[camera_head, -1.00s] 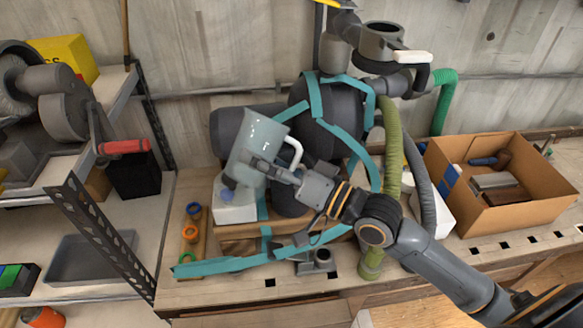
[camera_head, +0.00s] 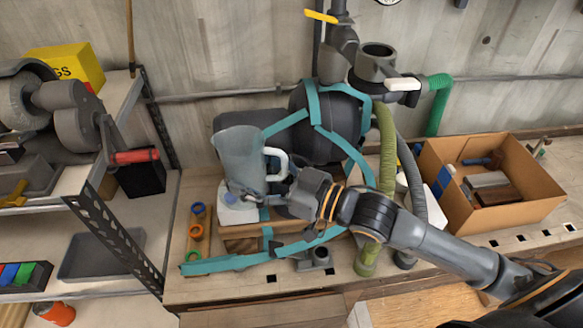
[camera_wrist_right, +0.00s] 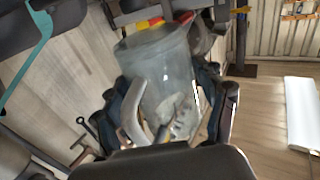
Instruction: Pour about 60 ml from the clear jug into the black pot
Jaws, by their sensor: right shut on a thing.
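The clear jug (camera_head: 238,158) is a translucent grey pitcher with a white handle, near upright in the head view. My right gripper (camera_head: 268,190) is shut on it from the right, low on its handle side. In the right wrist view the jug (camera_wrist_right: 165,68) stands between the two dark fingers of my right gripper (camera_wrist_right: 172,112). I cannot see whether there is liquid in it. The jug shows in front of a white block (camera_head: 238,213); I cannot tell whether they touch. I cannot make out the black pot for sure. My left gripper is out of view.
A large dark tank (camera_head: 330,125) with teal straps stands behind the jug. A green hose (camera_head: 386,150) and a cardboard box (camera_head: 520,190) are to the right. Rings on a wooden strip (camera_head: 197,230) lie at the left. A metal shelf (camera_head: 115,250) borders the bench.

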